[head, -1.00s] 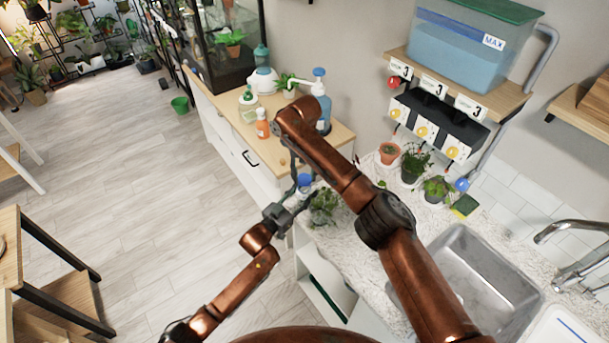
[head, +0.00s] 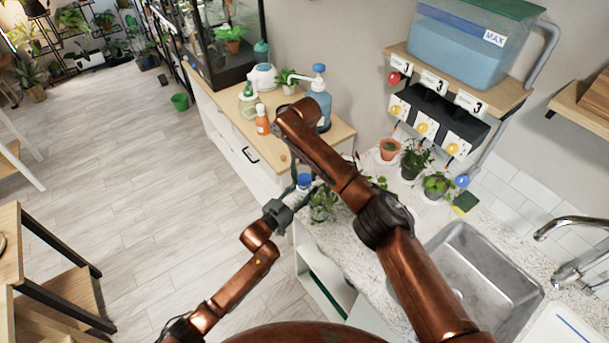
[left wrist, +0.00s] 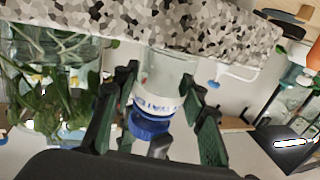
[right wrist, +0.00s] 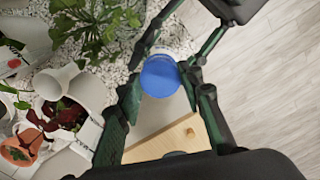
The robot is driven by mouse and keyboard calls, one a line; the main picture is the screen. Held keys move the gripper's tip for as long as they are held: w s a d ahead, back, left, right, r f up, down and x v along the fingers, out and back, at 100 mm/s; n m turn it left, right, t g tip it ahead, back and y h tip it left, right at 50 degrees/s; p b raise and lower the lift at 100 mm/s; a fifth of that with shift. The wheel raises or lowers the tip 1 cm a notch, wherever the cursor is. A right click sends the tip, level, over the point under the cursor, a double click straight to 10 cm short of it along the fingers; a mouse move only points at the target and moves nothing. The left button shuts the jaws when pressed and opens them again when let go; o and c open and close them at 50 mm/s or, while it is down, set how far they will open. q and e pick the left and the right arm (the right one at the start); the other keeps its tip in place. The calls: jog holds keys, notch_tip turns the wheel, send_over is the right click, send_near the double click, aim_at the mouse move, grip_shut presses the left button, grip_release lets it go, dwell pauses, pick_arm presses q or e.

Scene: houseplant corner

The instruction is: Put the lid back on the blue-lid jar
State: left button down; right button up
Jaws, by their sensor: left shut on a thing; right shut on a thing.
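The clear jar (left wrist: 165,75) with a white label shows in the left wrist view, between the fingers of my left gripper (left wrist: 160,110). My left gripper (head: 290,202) is shut on the jar, over the counter's left edge in the head view. The blue lid (head: 304,181) is at the jar's mouth; it also shows in the left wrist view (left wrist: 150,124). My right gripper (right wrist: 160,85) is shut on the blue lid (right wrist: 160,76). I cannot tell whether the lid is fully seated. My right arm hides much of the right gripper in the head view.
A leafy plant (head: 322,204) stands on the speckled counter beside the jar. Several potted plants, a sponge (head: 465,203) and the sink (head: 470,280) are to the right. A pump bottle (head: 319,100) and an orange bottle (head: 262,120) stand on the wooden cabinet behind.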

jog(key=shift+f, duration=0.55)
jog(key=m, duration=0.6)
jog(key=shift+a, duration=0.15)
jog(key=m, duration=0.4)
jog(key=shift+m, duration=0.3)
jog(key=m, duration=0.4)
jog(key=shift+a+m, duration=0.1)
jog(key=shift+m, duration=0.2)
jog(key=m, duration=0.4)
jog(key=shift+w, duration=0.1)
jog(key=m, duration=0.4)
jog(key=shift+w+m, duration=0.1)
jog(key=shift+m, duration=0.2)
jog(key=m, duration=0.4)
pick_arm(q)
jog(key=shift+f, duration=0.1)
pick_arm(e)
jog(key=m, duration=0.4)
jog(key=shift+w+d+m, duration=0.1)
jog(key=shift+d+m, duration=0.1)
jog(key=shift+m, duration=0.2)
